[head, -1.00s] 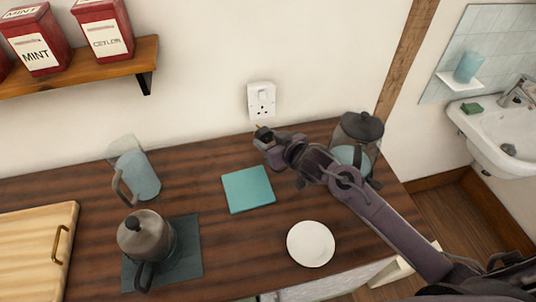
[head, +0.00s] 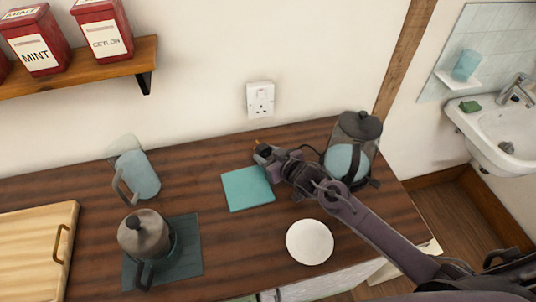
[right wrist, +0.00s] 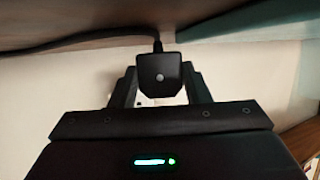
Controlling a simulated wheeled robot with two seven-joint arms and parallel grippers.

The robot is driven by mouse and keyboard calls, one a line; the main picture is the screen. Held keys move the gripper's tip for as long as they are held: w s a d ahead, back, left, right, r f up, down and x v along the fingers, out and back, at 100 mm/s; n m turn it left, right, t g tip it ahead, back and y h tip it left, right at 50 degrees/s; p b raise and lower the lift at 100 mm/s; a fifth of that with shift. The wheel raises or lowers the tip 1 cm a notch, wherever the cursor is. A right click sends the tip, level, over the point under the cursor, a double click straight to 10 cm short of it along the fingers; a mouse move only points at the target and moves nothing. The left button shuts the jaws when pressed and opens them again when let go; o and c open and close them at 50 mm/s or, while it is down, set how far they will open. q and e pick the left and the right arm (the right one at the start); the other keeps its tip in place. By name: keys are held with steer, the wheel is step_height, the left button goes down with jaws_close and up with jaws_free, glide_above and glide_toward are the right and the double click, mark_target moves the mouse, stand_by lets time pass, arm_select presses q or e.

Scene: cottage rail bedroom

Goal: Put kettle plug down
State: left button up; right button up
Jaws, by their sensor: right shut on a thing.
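My right gripper (head: 265,153) is shut on the black kettle plug (right wrist: 159,76). In the head view it holds the plug below the wall socket (head: 260,98), apart from it, just behind the teal square mat (head: 247,188). Brass-coloured pins show at the plug's far end. In the right wrist view the plug sits between both fingers, with its cord running off towards the counter surface. I cannot tell if the plug touches the counter. The glass kettle (head: 357,150) with a dark lid stands at the back right, with a cord beside it. My left gripper is not seen.
A white plate (head: 310,242) lies in front of the gripper. A glass jug (head: 138,175) and a metal pot (head: 144,236) on a dark mat (head: 187,258) stand left. A wooden board (head: 35,245) is far left. Bare counter lies between jug and teal mat.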

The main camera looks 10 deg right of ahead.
steer(key=shift+s+f, duration=0.35)
steer(key=shift+f, duration=0.2)
steer(key=o, duration=1)
steer(key=shift+s+a+f, duration=0.1)
steer(key=shift+a+f, duration=0.05)
steer(key=shift+f, duration=0.05)
steer(key=shift+r, duration=0.5)
steer(key=shift+s+d, duration=0.1)
steer(key=shift+d, duration=0.1)
steer(key=v, duration=1)
steer(key=shift+w+d+r+b, duration=0.1)
steer(key=shift+w+r+b, duration=0.15)
steer(key=shift+r+b, duration=0.15)
steer(key=shift+s+d+r, duration=0.25)
steer(key=shift+s+r, duration=0.15)
steer(key=shift+s, duration=0.15)
